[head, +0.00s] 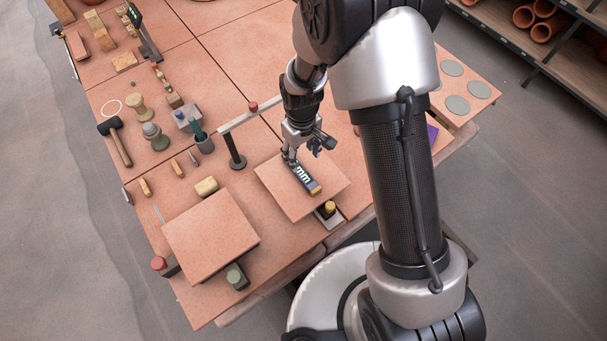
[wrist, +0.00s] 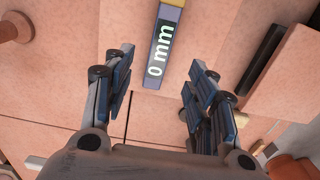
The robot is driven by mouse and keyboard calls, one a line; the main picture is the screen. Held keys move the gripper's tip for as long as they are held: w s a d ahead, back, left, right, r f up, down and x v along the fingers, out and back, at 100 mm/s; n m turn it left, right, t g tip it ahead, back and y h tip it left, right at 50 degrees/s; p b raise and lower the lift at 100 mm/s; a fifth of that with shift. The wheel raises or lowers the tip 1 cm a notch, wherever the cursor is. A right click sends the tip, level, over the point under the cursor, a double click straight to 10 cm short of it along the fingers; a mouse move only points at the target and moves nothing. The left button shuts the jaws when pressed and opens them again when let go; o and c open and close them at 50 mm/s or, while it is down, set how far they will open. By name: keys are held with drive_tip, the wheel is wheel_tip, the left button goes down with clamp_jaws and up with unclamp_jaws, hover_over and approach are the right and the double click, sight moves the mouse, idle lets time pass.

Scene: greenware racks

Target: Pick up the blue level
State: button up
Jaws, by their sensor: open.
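The blue level (head: 302,175) is a slim dark-blue bar with a white "mm" display and a yellowish end. It lies flat on a square terracotta-coloured board near the table's front edge. In the wrist view the level (wrist: 152,76) shows "0 mm" and points down between the fingers, its far part cut off by the top edge. My gripper (head: 304,152) is at the far end of the level, above the board. In the wrist view my gripper (wrist: 161,62) is open, with one finger on each side of the level and clear gaps between. Its height above the level is hard to judge.
A raised square slab (head: 210,235) stands to the left on the table. A pale bar on a dark post (head: 236,153) stands just left of my gripper.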

hover_over(303, 174)
drive_tip(key=f, duration=0.3)
drive_tip(key=f+b, duration=0.1)
drive_tip(key=shift+w+a+f, duration=0.15)
drive_tip(key=shift+w+f, duration=0.15)
drive_tip(key=shift+w, duration=0.05)
drive_tip(key=f, duration=0.1)
drive_tip(key=f+b, duration=0.1)
drive_tip(key=f, duration=0.1)
drive_tip(key=f+b, duration=0.1)
drive_tip(key=f, duration=0.1)
drive_tip(key=shift+s+f, duration=0.15)
drive_tip(key=shift+s, duration=0.15)
drive_tip(key=shift+c, duration=0.4)
clamp_jaws()
